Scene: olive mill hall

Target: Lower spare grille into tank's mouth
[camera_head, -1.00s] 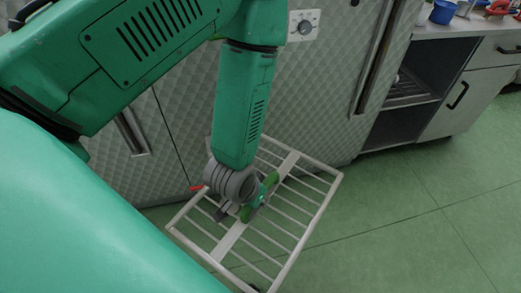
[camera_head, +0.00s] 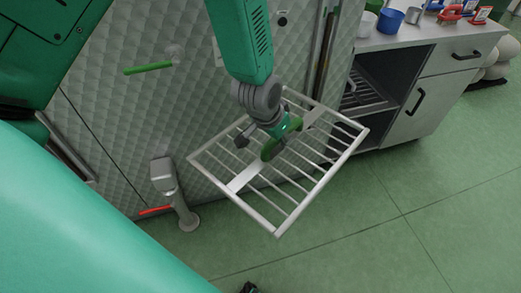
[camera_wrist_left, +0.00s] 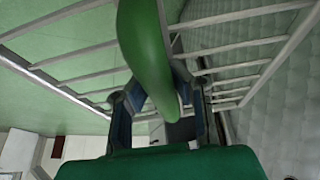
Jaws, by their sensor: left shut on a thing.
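The spare grille (camera_head: 237,183) is a pale metal frame with thin bars and a wider cross strip. It hangs tilted in front of the quilted grey wall. My left gripper (camera_head: 268,138) is above its middle, shut on a curved green grip piece (camera_head: 283,139) at the wide strip. In the left wrist view the green piece (camera_wrist_left: 150,50) runs between the dark fingers, with grille bars (camera_wrist_left: 245,45) beyond it. I cannot make out the tank's mouth. My right gripper is not in view.
A grey pedestal with a spout (camera_head: 165,178) and red lever stands at left; a green lever (camera_head: 148,68) sticks from the quilted wall (camera_head: 110,120). At right, a cabinet (camera_head: 440,75) has an open bay with a rack (camera_head: 365,100) and cups on top. Green floor is clear.

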